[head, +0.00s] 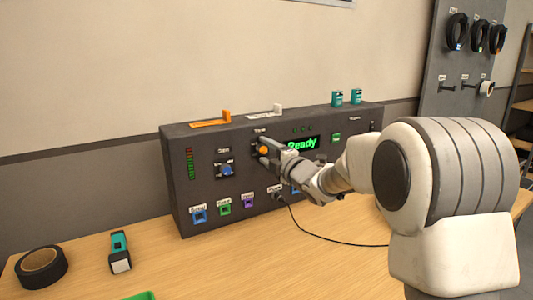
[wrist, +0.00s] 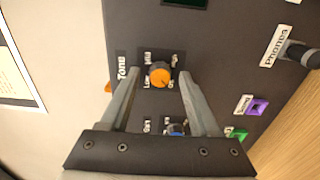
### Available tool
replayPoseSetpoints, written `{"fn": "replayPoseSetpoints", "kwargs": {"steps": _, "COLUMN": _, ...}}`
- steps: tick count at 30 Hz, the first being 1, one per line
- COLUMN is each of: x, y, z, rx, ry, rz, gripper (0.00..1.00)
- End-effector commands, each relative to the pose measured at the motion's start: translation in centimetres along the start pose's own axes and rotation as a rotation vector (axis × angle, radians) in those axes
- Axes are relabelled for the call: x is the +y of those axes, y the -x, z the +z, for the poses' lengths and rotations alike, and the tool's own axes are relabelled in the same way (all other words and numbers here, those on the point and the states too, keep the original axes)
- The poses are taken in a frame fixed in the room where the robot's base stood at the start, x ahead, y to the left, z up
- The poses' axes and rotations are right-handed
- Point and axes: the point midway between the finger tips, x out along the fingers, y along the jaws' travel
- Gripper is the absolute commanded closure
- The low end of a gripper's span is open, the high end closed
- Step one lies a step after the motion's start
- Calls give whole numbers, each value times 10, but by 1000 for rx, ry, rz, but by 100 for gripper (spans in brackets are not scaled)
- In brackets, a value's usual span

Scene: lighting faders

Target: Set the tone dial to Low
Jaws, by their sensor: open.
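The tone dial (head: 264,150) is a round orange knob on the front of a dark grey control panel (head: 200,150). My gripper (wrist: 160,73) is open, with one finger on each side of the knob. A gap shows between each finger and the knob. In the head view my gripper (head: 263,152) reaches the panel from the right and partly covers the dial's surroundings.
A blue knob (head: 227,170) is left of the tone dial, and coloured sockets run along the panel's bottom. A black cable (head: 310,232) runs from a plug across the table. A tape roll (head: 41,267) and a teal-and-black tool (head: 120,252) lie at left.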

Motion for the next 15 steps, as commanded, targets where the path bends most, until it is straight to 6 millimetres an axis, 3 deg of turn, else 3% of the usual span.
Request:
{"fn": "replayPoseSetpoints", "kwargs": {"steps": 3, "x": 0, "y": 0, "z": 0, "rx": 0, "ry": 0, "rz": 0, "gripper": 37}}
{"fn": "replayPoseSetpoints", "kwargs": {"steps": 13, "x": 0, "y": 0, "z": 0, "rx": 0, "ry": 0, "rz": 0, "gripper": 97}}
{"fn": "replayPoseSetpoints", "kwargs": {"steps": 15, "x": 0, "y": 0, "z": 0, "rx": 0, "ry": 0, "rz": 0, "gripper": 100}}
